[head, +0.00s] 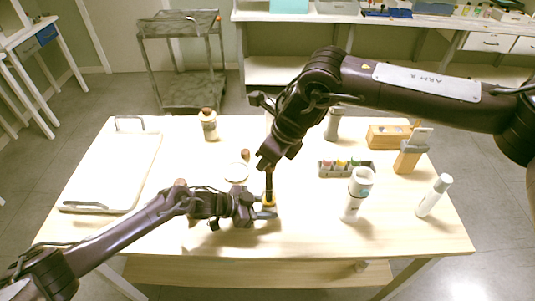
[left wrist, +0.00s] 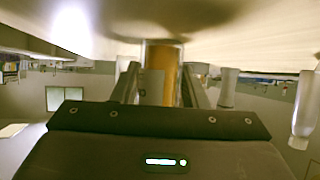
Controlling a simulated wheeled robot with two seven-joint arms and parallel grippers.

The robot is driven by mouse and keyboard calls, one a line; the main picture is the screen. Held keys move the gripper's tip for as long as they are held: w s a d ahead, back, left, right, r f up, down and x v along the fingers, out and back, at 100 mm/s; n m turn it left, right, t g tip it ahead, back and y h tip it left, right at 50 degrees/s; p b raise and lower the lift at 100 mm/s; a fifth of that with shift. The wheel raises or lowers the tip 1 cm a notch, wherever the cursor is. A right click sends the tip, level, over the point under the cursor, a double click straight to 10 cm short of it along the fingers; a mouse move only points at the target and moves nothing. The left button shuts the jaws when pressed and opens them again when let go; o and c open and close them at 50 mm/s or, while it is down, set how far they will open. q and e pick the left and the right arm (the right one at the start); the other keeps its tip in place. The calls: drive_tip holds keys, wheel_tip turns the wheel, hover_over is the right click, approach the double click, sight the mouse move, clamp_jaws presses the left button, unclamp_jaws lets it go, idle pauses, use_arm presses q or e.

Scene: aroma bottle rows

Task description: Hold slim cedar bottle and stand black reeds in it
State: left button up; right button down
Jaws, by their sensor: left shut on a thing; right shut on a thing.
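The slim cedar bottle (head: 268,200), with amber contents, stands upright near the front middle of the table. My left gripper (head: 265,212) is shut on it from the left. In the left wrist view, the amber bottle (left wrist: 160,72) with a pale label shows between the fingers, the picture being upside down. My right gripper (head: 267,163) is above the bottle, shut on the black reeds (head: 269,181). The reeds point down, their lower ends at the bottle's mouth. I cannot tell how far inside they reach.
A white tray (head: 83,172) lies left. A brown-capped bottle (head: 209,127) and a small white dish (head: 236,172) are behind my left arm. Right of the grippers stand a rack of small bottles (head: 346,169), a white bottle (head: 351,207), another (head: 432,197), and a wooden box (head: 384,137).

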drive_tip(key=shift+f, duration=2.7)
drive_tip(key=c, duration=1.1)
unclamp_jaws()
drive_tip(key=shift+r, duration=0.1)
approach(268, 172)
drive_tip(key=shift+w+d+f, duration=0.25)
drive_tip(key=shift+w+d, duration=0.05)
drive_tip(key=shift+w, duration=0.4)
use_arm(q)
drive_tip(key=o, duration=0.8)
drive_tip(key=shift+o, duration=0.2)
drive_tip(key=shift+a, duration=0.1)
